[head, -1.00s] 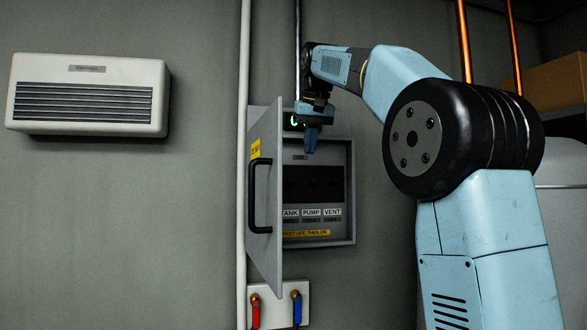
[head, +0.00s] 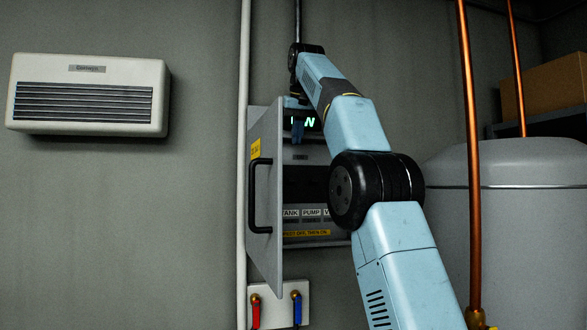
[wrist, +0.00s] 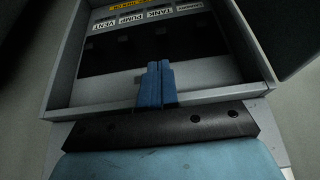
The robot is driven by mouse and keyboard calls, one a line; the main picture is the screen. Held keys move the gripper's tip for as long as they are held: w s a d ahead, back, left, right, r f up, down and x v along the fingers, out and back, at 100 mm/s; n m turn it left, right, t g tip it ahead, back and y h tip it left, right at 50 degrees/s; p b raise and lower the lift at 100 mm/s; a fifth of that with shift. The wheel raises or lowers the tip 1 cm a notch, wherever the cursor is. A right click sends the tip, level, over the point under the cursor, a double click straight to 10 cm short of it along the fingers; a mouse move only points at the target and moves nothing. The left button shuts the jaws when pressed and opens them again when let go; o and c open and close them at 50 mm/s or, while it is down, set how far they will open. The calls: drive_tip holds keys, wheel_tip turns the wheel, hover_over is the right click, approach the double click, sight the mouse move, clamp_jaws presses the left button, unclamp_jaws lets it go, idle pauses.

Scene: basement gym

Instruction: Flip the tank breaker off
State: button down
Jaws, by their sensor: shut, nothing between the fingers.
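A grey breaker box (head: 305,158) hangs on the wall with its door (head: 265,190) swung open to the left. Inside is a dark breaker panel (head: 305,185) with the labels TANK (head: 290,213), PUMP (head: 311,212) and VENT, the last partly hidden by my arm. The wrist view shows the same labels upside down, with TANK (wrist: 158,28) on the right of PUMP. The switches are too dark to read. My gripper (head: 297,130) is at the top of the box; its blue fingers (wrist: 155,75) are together and empty, in front of the dark panel in the wrist view.
The door's black handle (head: 254,195) sticks out at left. A small board with red and blue valves (head: 277,305) is below. A white heater (head: 88,95) is on the left wall. A copper pipe (head: 469,150) and grey tank (head: 520,210) stand at right.

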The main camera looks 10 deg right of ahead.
sight(292, 179)
drive_tip(key=shift+x, duration=5)
